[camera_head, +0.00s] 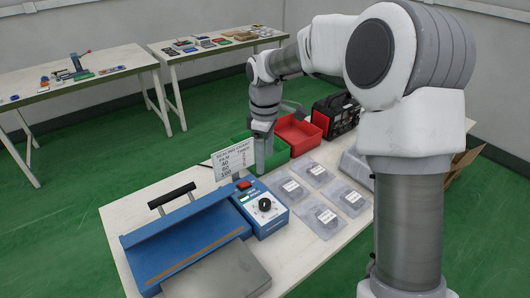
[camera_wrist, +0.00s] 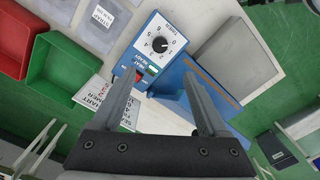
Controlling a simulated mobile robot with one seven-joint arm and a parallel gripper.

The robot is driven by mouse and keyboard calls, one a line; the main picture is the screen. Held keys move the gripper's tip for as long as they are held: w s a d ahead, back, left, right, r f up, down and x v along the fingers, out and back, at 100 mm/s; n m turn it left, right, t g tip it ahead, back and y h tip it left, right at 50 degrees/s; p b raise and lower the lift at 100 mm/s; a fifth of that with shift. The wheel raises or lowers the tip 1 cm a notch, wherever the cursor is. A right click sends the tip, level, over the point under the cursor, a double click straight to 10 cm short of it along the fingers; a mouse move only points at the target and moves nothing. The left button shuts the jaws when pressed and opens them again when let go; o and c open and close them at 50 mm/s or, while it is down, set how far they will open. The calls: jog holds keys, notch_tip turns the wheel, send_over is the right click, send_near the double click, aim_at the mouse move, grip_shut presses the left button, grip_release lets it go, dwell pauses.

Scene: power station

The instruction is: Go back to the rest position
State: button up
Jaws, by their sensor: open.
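My gripper (camera_head: 262,150) hangs over the table between the green bin and the blue sealing machine. In the wrist view its two fingers (camera_wrist: 163,108) are apart, with nothing held between them. The blue sealing machine (camera_wrist: 218,88) lies below and beyond the fingers, with its dial box (camera_wrist: 152,42) near the upper middle. In the head view the machine (camera_head: 150,243) has its black-handled lever raised at the back left, and its dial box (camera_head: 278,212) is at its right. My arm reaches from the right side of the head view across the table.
A green bin (camera_wrist: 60,72), a red bin (camera_head: 297,134) and a black device (camera_head: 335,115) stand at the back. Several labelled bags (camera_head: 313,172) lie on the white table (camera_head: 112,215). A sign (camera_head: 235,160) stands behind the machine. Two more tables stand beyond; green floor between is clear.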

jog(key=shift+r, duration=0.25)
jog(key=s+d+r+m+t, duration=0.1)
jog(key=s+d+r+m, duration=0.2)
jog(key=s+r, duration=0.3)
jog(key=s+d+r+m+t, duration=0.2)
jog(key=s+d+r+m, duration=0.25)
jog(key=s, duration=0.25)
jog(key=s+d+m+t, duration=0.2)
jog(key=s+m, duration=0.4)
jog(key=s, duration=0.8)
jog(key=shift+s+d+t, duration=0.15)
jog(key=shift+d+t, duration=0.15)
jog(key=shift+d, duration=0.25)
